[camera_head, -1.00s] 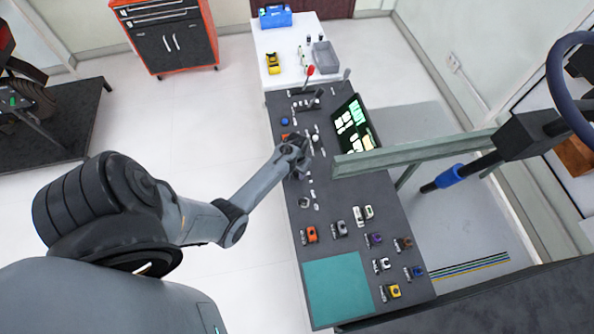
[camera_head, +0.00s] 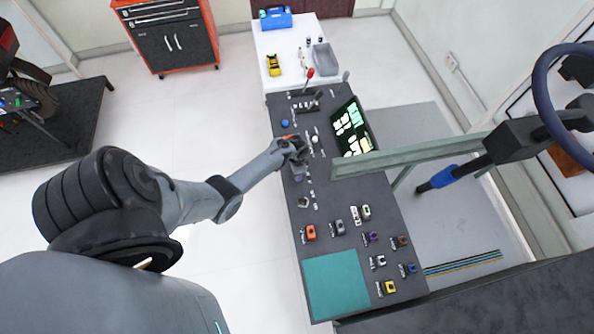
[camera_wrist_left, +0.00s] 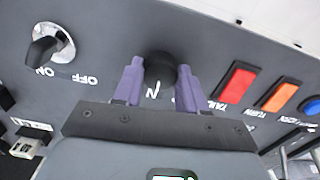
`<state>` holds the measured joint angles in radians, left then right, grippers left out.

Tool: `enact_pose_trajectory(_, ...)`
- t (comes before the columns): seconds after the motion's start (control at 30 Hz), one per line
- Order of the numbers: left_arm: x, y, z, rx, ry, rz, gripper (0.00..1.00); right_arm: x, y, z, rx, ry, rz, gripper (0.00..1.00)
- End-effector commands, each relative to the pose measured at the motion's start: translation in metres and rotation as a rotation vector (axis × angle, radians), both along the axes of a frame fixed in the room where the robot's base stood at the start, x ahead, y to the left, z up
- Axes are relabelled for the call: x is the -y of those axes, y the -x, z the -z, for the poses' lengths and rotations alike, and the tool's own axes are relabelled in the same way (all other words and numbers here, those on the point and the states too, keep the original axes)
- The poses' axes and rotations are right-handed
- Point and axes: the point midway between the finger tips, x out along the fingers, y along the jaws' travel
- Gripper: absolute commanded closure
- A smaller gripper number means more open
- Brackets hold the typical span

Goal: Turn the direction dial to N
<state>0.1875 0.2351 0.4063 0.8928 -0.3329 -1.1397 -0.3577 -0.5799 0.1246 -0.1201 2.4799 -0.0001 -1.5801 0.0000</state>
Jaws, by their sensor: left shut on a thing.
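The direction dial (camera_wrist_left: 160,68) is a dark round knob on the grey panel, between the purple fingers of my left gripper (camera_wrist_left: 158,84) in the left wrist view. A white N (camera_wrist_left: 152,91) shows on the panel beside the knob, on the side near my gripper's body. The knob's pointer cannot be made out. In the head view my left gripper (camera_head: 297,150) is at the middle of the dark console (camera_head: 318,232), and it hides the dial there. My right gripper is not in view.
A rotary switch (camera_wrist_left: 48,45) marked ON and OFF is left of the dial in the left wrist view. Red (camera_wrist_left: 234,83), orange (camera_wrist_left: 278,96) and blue (camera_wrist_left: 310,106) buttons are to the right.

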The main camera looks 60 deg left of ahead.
Motion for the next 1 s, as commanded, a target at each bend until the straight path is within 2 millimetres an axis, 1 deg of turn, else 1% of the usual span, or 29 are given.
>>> enact_pose_trajectory(0.27, -0.0005, -0.0002, 0.0001, 0.001, -0.001, 0.069, 0.9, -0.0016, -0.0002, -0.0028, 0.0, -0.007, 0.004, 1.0)
enact_pose_trajectory(0.67, -0.0003, -0.0002, 0.0005, 0.001, -0.001, 0.075, 0.9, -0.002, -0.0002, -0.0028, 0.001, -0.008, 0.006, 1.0)
enact_pose_trajectory(0.7, -0.0003, -0.0002, 0.0006, 0.001, -0.001, 0.075, 0.56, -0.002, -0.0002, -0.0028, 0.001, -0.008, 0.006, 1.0)
enact_pose_trajectory(0.83, -0.0002, -0.0001, 0.0005, 0.001, -0.001, 0.075, 0.36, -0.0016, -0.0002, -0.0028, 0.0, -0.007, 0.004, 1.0)
enact_pose_trajectory(0.87, -0.0001, -0.0001, 0.0005, 0.001, -0.001, 0.075, 0.33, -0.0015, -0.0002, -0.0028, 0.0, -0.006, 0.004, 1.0)
enact_pose_trajectory(1.0, 0.0, -0.0001, 0.0004, 0.001, 0.0, 0.075, 0.33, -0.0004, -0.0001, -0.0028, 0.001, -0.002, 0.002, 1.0)
